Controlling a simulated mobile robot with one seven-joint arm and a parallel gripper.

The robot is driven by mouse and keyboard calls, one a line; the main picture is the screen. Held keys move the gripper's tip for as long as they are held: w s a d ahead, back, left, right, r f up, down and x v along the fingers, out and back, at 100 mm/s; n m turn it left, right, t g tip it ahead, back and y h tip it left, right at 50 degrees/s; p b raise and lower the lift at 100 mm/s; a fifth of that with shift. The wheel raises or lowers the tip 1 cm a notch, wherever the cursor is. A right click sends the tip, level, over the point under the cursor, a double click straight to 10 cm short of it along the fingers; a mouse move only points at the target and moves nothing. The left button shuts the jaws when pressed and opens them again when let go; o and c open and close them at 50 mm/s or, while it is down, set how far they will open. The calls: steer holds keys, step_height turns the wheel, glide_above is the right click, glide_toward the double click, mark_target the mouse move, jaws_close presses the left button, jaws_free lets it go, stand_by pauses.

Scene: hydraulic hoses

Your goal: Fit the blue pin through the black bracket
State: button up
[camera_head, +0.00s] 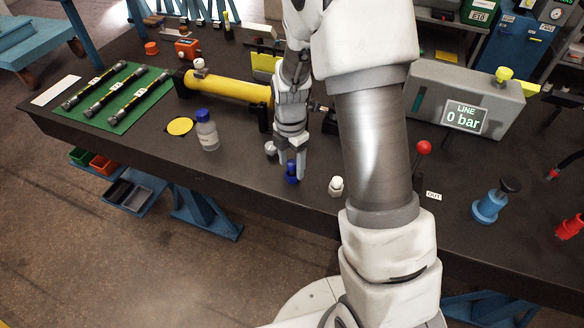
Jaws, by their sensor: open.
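The blue pin (291,174) stands on the dark bench top near its front edge, below my gripper. My gripper (291,168) points down with its fingers open on either side of the pin's upper part. I cannot tell whether the fingers touch the pin. A black bracket (330,122) stands on the bench just right of my gripper, at the rod end of the yellow cylinder (235,88). My arm partly hides the bracket, and its hole cannot be made out.
A clear bottle with a blue cap (208,135) stands left of my gripper, and a small white bottle (336,187) right of it. Hoses lie on a green mat (117,96) at left. The grey "0 bar" unit (467,110) and red-knobbed lever (423,148) stand at right.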

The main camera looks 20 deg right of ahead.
mark_target(292, 162)
jaws_close()
steer(key=shift+r, duration=0.1)
stand_by(0.4)
steer(key=shift+r, duration=0.6)
step_height(292, 162, up, 3)
steer(key=shift+f, duration=0.15)
steer(key=s+d+r, duration=0.4)
steer(key=d+r, duration=0.3)
steer(key=d, duration=0.4)
steer(key=shift+s, duration=0.2)
steer(key=shift+a+f, duration=0.1)
